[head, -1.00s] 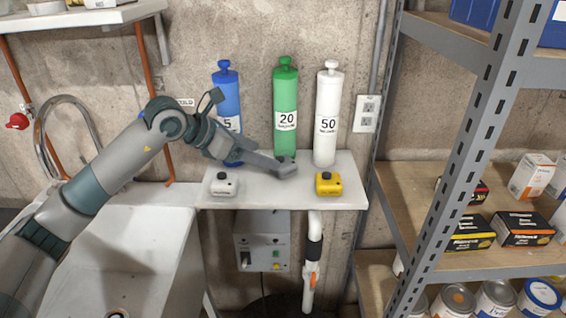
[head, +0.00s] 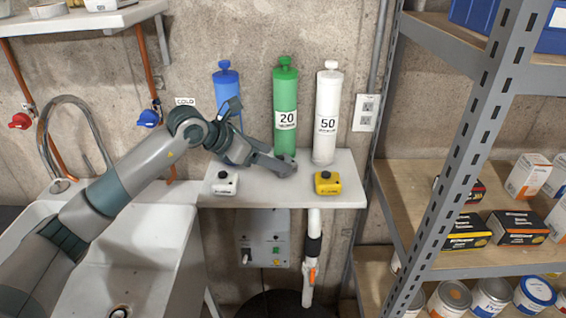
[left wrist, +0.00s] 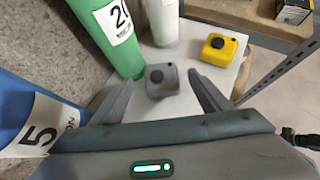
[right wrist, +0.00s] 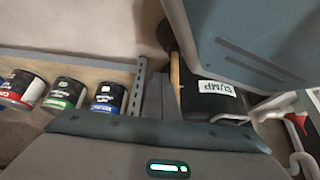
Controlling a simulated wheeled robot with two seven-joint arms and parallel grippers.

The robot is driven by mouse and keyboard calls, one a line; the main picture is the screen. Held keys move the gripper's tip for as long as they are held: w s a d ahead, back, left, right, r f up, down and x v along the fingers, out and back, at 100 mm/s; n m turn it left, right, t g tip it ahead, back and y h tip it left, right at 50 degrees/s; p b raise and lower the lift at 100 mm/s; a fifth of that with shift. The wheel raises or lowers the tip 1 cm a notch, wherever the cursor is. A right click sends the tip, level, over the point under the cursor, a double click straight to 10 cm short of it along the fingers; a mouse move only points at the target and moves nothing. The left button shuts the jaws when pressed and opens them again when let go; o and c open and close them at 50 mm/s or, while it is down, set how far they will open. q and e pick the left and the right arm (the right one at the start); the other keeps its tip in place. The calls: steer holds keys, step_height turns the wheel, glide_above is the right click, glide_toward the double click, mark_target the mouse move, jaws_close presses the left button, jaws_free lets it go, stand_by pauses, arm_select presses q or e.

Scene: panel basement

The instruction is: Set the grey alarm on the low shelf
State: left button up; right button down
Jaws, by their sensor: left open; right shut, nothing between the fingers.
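The grey alarm (left wrist: 161,80), a small box with a dark round button, stands on the white shelf (head: 290,197) in the left wrist view. In the head view my left gripper (head: 282,164) mostly or wholly hides it. My left gripper (left wrist: 159,78) is open, with its fingertips on either side of the alarm in the picture; I cannot tell whether they touch it. A white alarm (head: 225,184) and a yellow alarm (head: 327,184) stand near the shelf's front edge. My right gripper (right wrist: 162,90) is shut and empty, away from the shelf.
Blue (head: 226,88), green (head: 286,100) and white (head: 327,105) cylinders stand along the back of the white shelf. A metal rack (head: 465,130) with boxes and cans is on the right. A white sink (head: 120,270) lies below left. A black SUMP container (right wrist: 210,100) is near my right gripper.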

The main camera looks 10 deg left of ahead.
arm_select(q)
steer(key=shift+p+x, duration=0.35)
steer(key=shift+x, duration=1)
arm_select(e)
steer(key=s, duration=0.1)
steer(key=s+d+f+g, duration=0.1)
steer(key=s, duration=0.1)
steer(key=shift+d, duration=0.2)
arm_select(q)
steer(key=shift+c, duration=0.3)
steer(key=shift+r, duration=0.1)
steer(key=c, duration=1.3)
steer(key=shift+o, duration=0.2)
steer(key=shift+r, duration=0.1)
